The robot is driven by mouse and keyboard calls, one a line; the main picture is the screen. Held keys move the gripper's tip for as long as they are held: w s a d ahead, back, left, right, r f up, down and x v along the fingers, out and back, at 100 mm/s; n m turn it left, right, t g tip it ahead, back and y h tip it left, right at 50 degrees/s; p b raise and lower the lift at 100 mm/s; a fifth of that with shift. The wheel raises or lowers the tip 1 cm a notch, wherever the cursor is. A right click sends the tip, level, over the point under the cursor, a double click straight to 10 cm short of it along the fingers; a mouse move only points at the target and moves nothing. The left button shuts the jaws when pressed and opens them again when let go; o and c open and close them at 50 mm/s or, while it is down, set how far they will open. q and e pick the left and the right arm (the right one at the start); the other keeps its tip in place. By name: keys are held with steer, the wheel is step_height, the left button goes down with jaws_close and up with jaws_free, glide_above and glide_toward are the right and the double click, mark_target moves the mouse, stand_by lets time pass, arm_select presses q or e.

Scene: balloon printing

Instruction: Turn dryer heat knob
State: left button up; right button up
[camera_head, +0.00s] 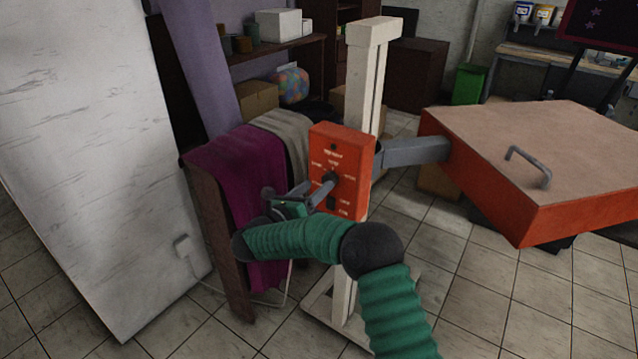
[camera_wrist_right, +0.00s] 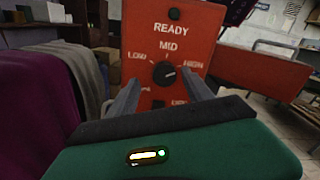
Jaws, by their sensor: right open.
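The orange-red dryer control box (camera_head: 350,145) is mounted on a pale post. Its black heat knob (camera_wrist_right: 164,74) sits on the front face, below the words READY and MID, with LOW to its left and HIGH to its right. A small light mark on the knob appears to face right; its exact setting is hard to read. My right gripper (camera_head: 322,190) is in front of the box. In the right wrist view its two grey fingers (camera_wrist_right: 163,88) are open, one on each side of the knob. Whether they touch it cannot be told. My left gripper is out of view.
The dryer's wide orange heater head (camera_head: 560,160) sticks out to the right on a grey arm. A rack with purple cloth (camera_head: 245,175) and grey cloth (camera_head: 285,130) stands just left of the box. A white panel (camera_head: 90,130) is at far left.

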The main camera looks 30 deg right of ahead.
steer(key=d, duration=0.4)
steer(key=shift+w+d+f, duration=0.35)
steer(key=shift+d, duration=0.05)
steer(key=shift+a+r, duration=0.2)
steer(key=shift+a, duration=0.5)
steer(key=c, duration=0.9)
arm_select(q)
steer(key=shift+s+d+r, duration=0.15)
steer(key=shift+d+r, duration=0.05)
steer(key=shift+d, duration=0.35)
arm_select(e)
steer(key=shift+d, duration=0.1)
jaws_close()
